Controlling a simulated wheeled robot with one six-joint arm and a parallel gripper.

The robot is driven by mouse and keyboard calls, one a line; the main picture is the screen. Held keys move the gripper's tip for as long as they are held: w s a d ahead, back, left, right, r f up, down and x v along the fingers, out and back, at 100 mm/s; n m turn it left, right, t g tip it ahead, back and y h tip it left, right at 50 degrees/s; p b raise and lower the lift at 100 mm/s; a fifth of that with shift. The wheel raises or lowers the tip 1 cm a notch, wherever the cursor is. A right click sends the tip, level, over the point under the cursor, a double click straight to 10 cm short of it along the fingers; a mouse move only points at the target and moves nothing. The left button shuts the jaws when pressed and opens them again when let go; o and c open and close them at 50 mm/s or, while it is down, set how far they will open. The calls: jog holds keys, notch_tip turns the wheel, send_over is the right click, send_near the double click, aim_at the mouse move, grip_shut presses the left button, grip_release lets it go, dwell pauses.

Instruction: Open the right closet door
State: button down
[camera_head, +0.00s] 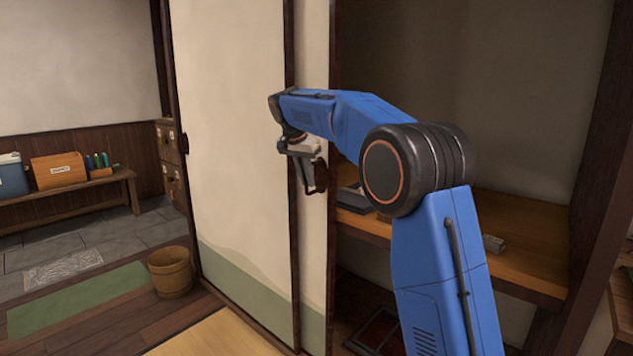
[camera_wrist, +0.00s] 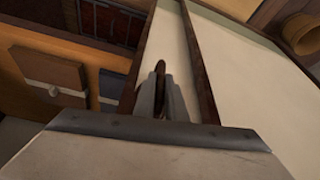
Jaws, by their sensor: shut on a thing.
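The right closet door (camera_head: 314,50) shows as a narrow cream strip with a dark frame edge, slid mostly behind the left closet door (camera_head: 235,130). To its right the closet stands open, with its interior in view. My gripper (camera_head: 314,178) is at the strip and shut on a dark brown door handle (camera_head: 321,174). In the wrist view the handle (camera_wrist: 160,76) shows between my gripper's fingers (camera_wrist: 160,98), with the right door's pale panel (camera_wrist: 166,40) behind it.
A wooden shelf (camera_head: 525,238) spans the open closet, with a small grey object (camera_head: 493,243) on it. My arm crosses in front of the opening. A wooden bucket (camera_head: 171,271) stands on the floor left of the doors. A bench (camera_head: 65,192) with boxes is far left.

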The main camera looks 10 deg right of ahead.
jog(key=shift+w+a, duration=0.8)
jog(key=shift+w, duration=0.3)
jog(key=shift+w+a, duration=0.75)
jog(key=shift+w, duration=0.35)
jog(key=c, duration=1.8)
grip_release()
jog(key=shift+r, duration=0.1)
jog(key=shift+v, duration=8.6)
jog(key=shift+s, duration=0.1)
